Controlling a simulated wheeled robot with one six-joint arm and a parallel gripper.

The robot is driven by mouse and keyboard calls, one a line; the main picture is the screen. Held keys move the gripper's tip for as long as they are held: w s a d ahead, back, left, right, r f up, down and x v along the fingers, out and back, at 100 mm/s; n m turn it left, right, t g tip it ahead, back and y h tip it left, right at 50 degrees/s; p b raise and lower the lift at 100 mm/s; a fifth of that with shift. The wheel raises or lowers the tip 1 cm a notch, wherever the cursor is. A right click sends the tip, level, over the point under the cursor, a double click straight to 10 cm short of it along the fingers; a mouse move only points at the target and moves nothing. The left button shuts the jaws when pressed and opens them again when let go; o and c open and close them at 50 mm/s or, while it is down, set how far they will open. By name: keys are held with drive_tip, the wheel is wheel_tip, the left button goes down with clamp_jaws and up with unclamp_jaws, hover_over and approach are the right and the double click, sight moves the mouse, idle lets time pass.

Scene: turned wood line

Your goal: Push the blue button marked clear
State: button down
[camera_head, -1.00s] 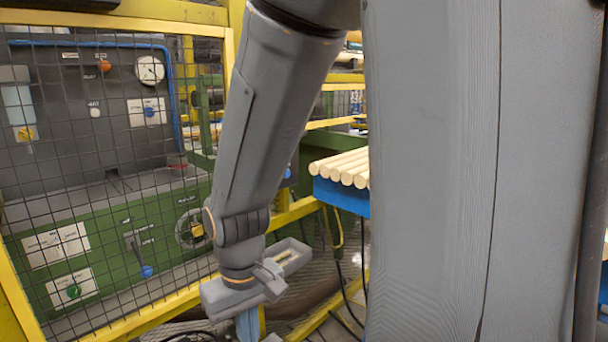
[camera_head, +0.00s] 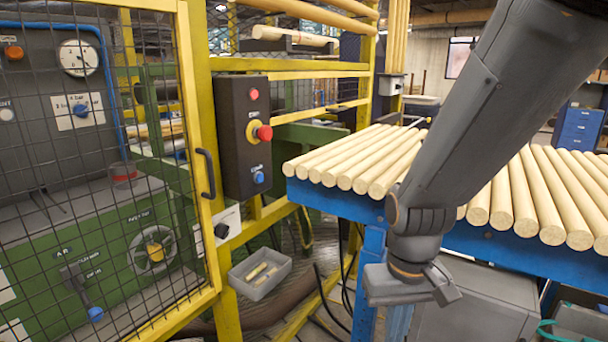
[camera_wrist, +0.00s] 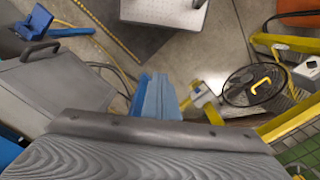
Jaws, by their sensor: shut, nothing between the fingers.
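A blue button (camera_head: 258,178) sits at the bottom of a dark control box on a yellow post, in the middle of the head view. A small blue label is just above it, too small to read. My gripper (camera_head: 398,322) hangs low to the right of the box, apart from it, pointing down in front of the blue table. Its light blue fingers also show in the wrist view (camera_wrist: 157,98), close together with nothing between them. The wrist view does not show the button.
The control box (camera_head: 232,135) also carries a red button (camera_head: 253,94) and a red mushroom knob on yellow (camera_head: 262,132). A mesh guard door with a black handle (camera_head: 205,173) stands left. Wooden rods (camera_head: 360,160) lie on the blue table. A grey tray (camera_head: 260,274) sits below the box.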

sight(260, 178)
drive_tip(key=shift+d, duration=0.25)
drive_tip(key=w+a+r+n+t+y, duration=0.1)
drive_tip(key=w+a+n+t, duration=0.3)
drive_tip(key=w, duration=0.7)
drive_tip(key=w+a+r+n+t, duration=0.15)
drive_tip(key=w+a+t, duration=0.3)
drive_tip(key=w, duration=0.55)
drive_tip(key=w+a+r+n+t, duration=0.2)
drive_tip(key=w+a+r+t, duration=0.1)
drive_tip(key=r+t, duration=0.2)
drive_tip(key=w+a+r+n+t+y, duration=0.1)
drive_tip(key=w+a+r+n+t, duration=0.2)
drive_tip(key=r, duration=0.4)
drive_tip(key=shift+w+a+r+t, duration=0.45)
drive_tip(key=shift+w+t, duration=0.25)
drive_tip(key=shift+t, duration=0.35)
drive_tip(key=shift+w+a+n, duration=0.1)
drive_tip(key=shift+a+n, duration=0.05)
drive_tip(key=shift+n, duration=0.1)
drive_tip(key=w+a, duration=0.5)
drive_tip(key=a, duration=0.1)
drive_tip(key=shift+w+a, duration=0.2)
drive_tip(key=shift+a, duration=0.1)
